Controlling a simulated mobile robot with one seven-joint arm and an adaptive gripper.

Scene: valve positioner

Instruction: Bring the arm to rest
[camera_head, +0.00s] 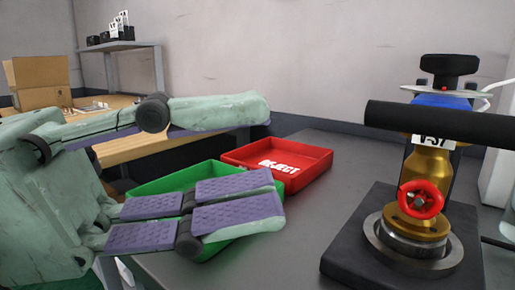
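My gripper (272,162) is large in the left half of the head view, pale green with purple ribbed pads. One finger is above and two are below, spread wide apart with nothing between them. It is open and in front of the trays, left of the valve. The valve (427,175) stands upright at the right, with a brass body, a red handwheel (421,199) and a white label. A black bar (450,123) crosses its upper part. The rest of my arm is outside the view.
A red tray (310,178) with white lettering lies on the dark table (340,150). A green tray (160,185) is partly hidden behind my gripper. The valve sits on a black base (345,262).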

